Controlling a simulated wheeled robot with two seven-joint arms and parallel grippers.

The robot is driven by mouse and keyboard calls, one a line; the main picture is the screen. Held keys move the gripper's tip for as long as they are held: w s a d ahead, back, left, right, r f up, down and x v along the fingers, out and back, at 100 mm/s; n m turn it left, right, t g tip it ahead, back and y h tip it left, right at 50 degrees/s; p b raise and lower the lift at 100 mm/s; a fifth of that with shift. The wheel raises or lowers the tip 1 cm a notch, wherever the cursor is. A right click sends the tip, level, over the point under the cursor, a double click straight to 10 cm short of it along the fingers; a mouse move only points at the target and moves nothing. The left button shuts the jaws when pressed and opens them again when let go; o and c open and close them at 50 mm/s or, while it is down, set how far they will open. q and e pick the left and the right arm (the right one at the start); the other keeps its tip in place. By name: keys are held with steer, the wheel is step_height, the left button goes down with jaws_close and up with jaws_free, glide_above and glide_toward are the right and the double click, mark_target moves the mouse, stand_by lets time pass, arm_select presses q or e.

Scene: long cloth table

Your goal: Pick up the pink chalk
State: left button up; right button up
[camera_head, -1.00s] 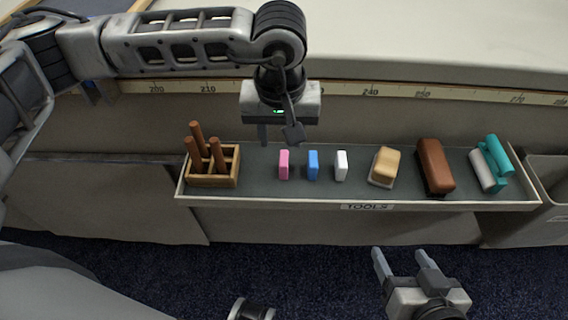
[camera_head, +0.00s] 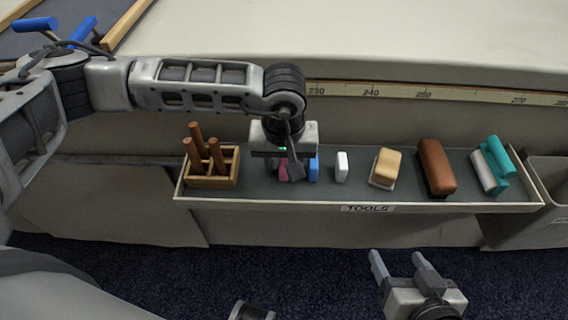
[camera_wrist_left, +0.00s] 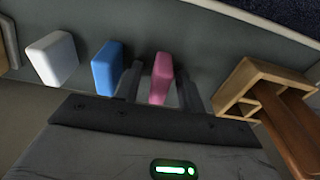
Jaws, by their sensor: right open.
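The pink chalk (camera_wrist_left: 162,72) stands in the tool tray (camera_head: 330,196); in the head view the left gripper hides most of it and only a bit (camera_head: 283,172) shows. My left gripper (camera_head: 284,172) is low over the tray and points down. In the left wrist view the fingers of the left gripper (camera_wrist_left: 160,84) are apart, one on each side of the pink chalk, with a gap showing on both sides. My right gripper (camera_head: 397,262) is open and empty in front of the tray, over the dark floor.
The blue chalk (camera_head: 314,169) stands close beside the left gripper, then the white chalk (camera_head: 341,167). A wooden holder with brown sticks (camera_head: 212,181) is on the other side. A yellow sponge (camera_head: 385,166), brown eraser (camera_head: 436,167) and teal-and-white tool (camera_head: 492,165) lie farther right.

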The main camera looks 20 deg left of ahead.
arm_select(q)
jaws_close()
arm_select(e)
steer(key=shift+r, duration=0.15)
arm_select(q)
steer(key=shift+r, duration=0.15)
arm_select(e)
steer(key=shift+w+r, duration=0.1)
arm_select(q)
steer(key=shift+r, duration=0.6)
steer(key=s+d+r, duration=0.9)
steer(key=s+r, duration=0.1)
steer(key=r, duration=0.1)
steer(key=shift+s+r, duration=0.3)
arm_select(e)
steer(key=shift+d+r, duration=0.15)
steer(key=shift+r, duration=0.15)
